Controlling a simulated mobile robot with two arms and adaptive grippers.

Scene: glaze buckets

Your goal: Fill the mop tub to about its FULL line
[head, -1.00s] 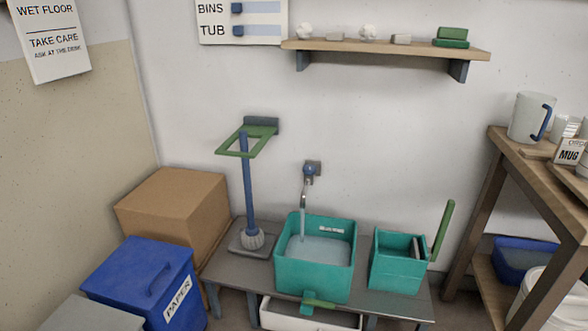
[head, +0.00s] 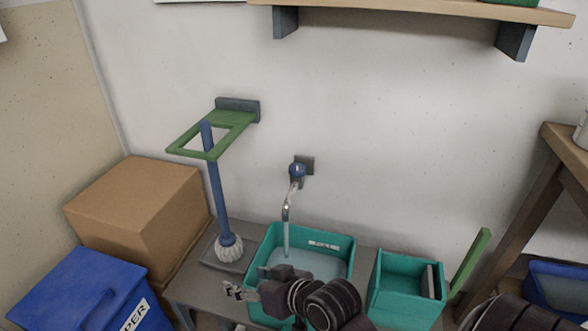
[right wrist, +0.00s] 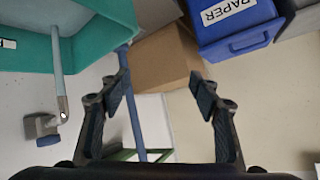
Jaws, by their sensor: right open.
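The teal mop tub (head: 350,265) stands on the low grey bench under the wall tap (head: 297,172). A stream of water runs from the spout into it. Water (head: 305,264) covers the inside, its surface below the white label (head: 323,244) on the back inner wall; the label is too small to read surely. My right gripper (head: 236,292) is open and empty over the tub's front left, its arm hiding the tub's front. In the right wrist view, the tub (right wrist: 100,30) and tap (right wrist: 45,125) appear upside down at left, beside the open fingers (right wrist: 162,88). My left gripper is out of view.
A mop (head: 217,190) stands in a green wall holder (head: 212,135) left of the tub. A smaller teal bucket (head: 408,262) with a green handle stands right. A cardboard box (head: 135,205) and blue paper bin (head: 75,290) are at left. The wall around the tap is clear.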

